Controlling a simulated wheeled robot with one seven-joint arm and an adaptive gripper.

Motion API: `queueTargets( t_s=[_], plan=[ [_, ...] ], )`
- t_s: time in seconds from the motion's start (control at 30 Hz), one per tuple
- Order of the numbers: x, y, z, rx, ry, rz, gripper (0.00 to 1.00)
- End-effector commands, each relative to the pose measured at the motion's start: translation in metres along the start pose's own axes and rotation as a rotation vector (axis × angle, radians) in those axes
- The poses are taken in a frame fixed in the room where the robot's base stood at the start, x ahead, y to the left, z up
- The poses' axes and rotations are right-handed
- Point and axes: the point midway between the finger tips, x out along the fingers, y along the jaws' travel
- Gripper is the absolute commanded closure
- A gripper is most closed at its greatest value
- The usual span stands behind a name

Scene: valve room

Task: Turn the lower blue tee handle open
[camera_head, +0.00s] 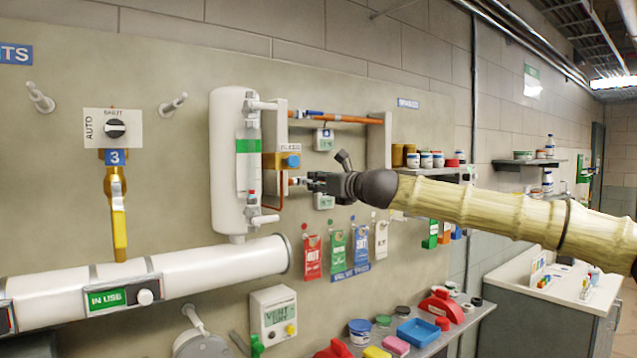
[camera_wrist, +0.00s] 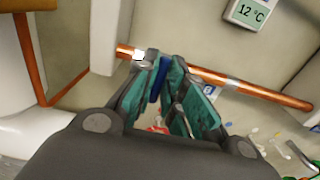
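The lower blue tee handle (camera_wrist: 157,80) shows in the wrist view between my fingers, at the lower copper pipe (camera_wrist: 240,88). Its visible blue part lies across the pipe's line. My gripper (camera_wrist: 166,72) has teal-padded fingers drawn close together on both sides of the handle, and they appear to touch it. In the head view my gripper (camera_head: 310,181) reaches in from the right to the lower pipe and hides most of that handle. The upper blue handle (camera_head: 313,113) lies along the upper copper pipe (camera_head: 345,118).
A white cylinder (camera_head: 225,190) stands left of the pipes. A bleed valve with a blue knob (camera_head: 292,161) sits just above my gripper. Small temperature displays hang nearby, one reading 12 °C (camera_wrist: 250,13). Colored tags (camera_head: 337,250) hang below. A cluttered shelf (camera_head: 455,335) is lower right.

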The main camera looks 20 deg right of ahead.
Motion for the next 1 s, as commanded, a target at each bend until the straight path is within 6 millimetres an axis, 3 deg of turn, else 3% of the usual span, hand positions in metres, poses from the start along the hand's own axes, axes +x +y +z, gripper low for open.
queueTargets(
  t_s=[0.47,1.0],
  plan=[
    [-0.0003,-0.0004,0.0001,-0.047,-0.001,-0.001,1.00],
    [-0.0006,0.0014,-0.0011,-0.473,0.000,-0.003,1.00]
  ],
)
